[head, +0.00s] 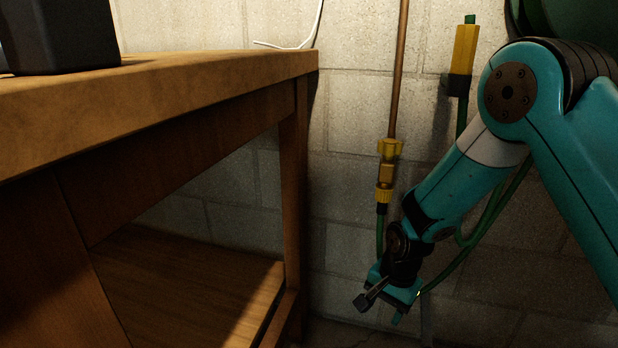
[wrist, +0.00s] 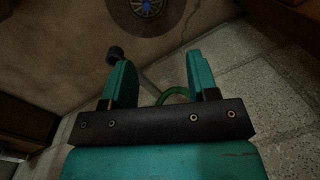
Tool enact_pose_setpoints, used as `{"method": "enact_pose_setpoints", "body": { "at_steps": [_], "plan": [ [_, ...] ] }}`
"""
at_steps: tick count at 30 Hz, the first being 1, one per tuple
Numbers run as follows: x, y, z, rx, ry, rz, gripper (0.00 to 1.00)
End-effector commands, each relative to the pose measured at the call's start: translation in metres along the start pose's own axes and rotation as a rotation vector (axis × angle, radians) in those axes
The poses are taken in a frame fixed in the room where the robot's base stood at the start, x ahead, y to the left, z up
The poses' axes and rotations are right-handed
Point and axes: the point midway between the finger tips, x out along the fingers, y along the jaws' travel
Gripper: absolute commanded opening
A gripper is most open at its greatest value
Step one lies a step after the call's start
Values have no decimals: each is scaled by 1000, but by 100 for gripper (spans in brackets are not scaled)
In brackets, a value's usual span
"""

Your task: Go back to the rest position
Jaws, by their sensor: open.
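My gripper (head: 380,303) hangs low beside the block wall, to the right of the workbench, pointing down and left in the head view. In the wrist view my gripper (wrist: 157,62) has its two teal fingers spread apart with nothing held between them. A small dark knob (wrist: 115,53) shows at the left finger's tip; I cannot tell whether it touches. A green hose (wrist: 176,94) curves behind the gap between the fingers.
A wooden workbench (head: 220,78) with a lower shelf (head: 190,290) fills the left, a dark box (head: 60,35) on top. A copper pipe (head: 398,70) with a yellow fitting (head: 388,150) runs down the wall. Another yellow fitting (head: 464,50) is right.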

Motion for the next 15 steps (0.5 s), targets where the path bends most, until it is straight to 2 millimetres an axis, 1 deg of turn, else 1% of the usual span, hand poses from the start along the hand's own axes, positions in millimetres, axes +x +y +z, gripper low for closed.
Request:
{"method": "enact_pose_setpoints", "body": {
  "at_steps": [1,2,3,5,6,8,9,10,12,15],
  "plan": [
    [-45,-3,13,-88,-8,-29,54],
    [-64,-3,21,-142,-17,-41,54],
    [-90,-2,32,-217,-26,-58,54],
    [-126,3,51,-331,-38,-84,54],
    [-149,7,64,-409,-44,-102,54],
    [-182,16,84,-528,-50,-128,54],
    [-201,23,97,-607,-53,-145,54],
    [-215,28,107,-663,-52,-158,54],
    [-241,42,129,-788,-53,-182,54],
    [-269,60,155,-943,-48,-211,54]
  ]
}}
